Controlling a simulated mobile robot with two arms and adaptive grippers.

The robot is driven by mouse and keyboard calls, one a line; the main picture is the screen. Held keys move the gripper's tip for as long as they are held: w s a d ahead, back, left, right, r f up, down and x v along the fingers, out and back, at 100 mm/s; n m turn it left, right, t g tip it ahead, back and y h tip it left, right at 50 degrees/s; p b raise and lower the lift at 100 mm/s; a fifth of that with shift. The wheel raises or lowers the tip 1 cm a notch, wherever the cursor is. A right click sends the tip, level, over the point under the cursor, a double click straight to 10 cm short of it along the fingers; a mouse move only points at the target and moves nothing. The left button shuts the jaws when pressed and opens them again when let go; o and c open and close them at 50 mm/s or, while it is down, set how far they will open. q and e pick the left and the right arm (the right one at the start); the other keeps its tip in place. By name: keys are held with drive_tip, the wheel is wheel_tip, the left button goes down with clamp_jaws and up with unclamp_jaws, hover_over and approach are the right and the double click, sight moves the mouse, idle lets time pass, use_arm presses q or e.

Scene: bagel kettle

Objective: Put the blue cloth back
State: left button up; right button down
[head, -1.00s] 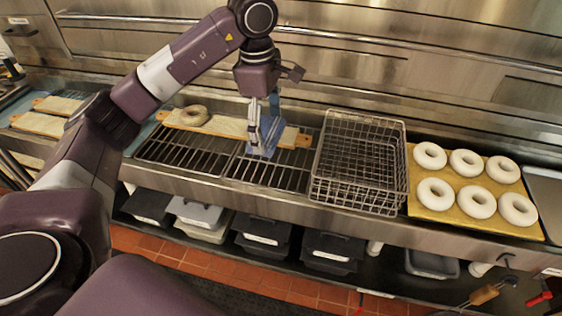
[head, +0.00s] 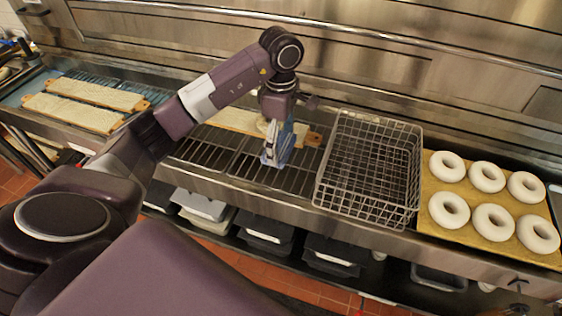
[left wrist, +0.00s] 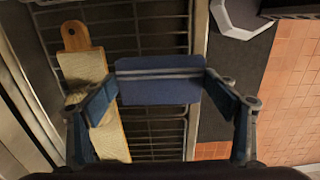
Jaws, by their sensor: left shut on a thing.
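The blue cloth (head: 283,150) hangs from my left gripper (head: 272,146) over the dark bar grate, left of the wire basket. My left gripper points down and is shut on the cloth. In the left wrist view the cloth (left wrist: 158,82) spans the space between the two fingers of the gripper (left wrist: 160,100). The cloth's lower edge is close to the grate; I cannot tell whether it touches. My right gripper is not in view.
A pale board (head: 235,120) lies behind the cloth on the grate (head: 240,160). A wire basket (head: 368,165) stands to the right, then a yellow board (head: 440,222) with several white bagels. More boards (head: 75,111) lie at the left. Bins (head: 265,235) sit below the counter.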

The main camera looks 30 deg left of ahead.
sight(280, 145)
use_arm(q)
wheel_tip(280, 145, down, 4)
drive_tip(key=shift+f+p, duration=0.1)
drive_tip(key=shift+p, duration=0.35)
wheel_tip(280, 145, down, 4)
drive_tip(key=shift+f+p, duration=0.25)
drive_tip(key=shift+p, duration=0.4)
drive_tip(key=shift+s, duration=0.1)
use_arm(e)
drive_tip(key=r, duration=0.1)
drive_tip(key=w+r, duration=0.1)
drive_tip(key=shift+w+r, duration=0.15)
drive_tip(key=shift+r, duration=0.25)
use_arm(q)
drive_tip(key=o, duration=1.1)
drive_tip(key=shift+f, duration=0.1)
drive_tip(key=shift+o, duration=0.2)
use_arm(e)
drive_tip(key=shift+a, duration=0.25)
use_arm(q)
wheel_tip(280, 145, up, 11)
drive_tip(key=b, duration=0.4)
drive_tip(key=shift+f, duration=0.2)
drive_tip(key=shift+r, duration=0.75)
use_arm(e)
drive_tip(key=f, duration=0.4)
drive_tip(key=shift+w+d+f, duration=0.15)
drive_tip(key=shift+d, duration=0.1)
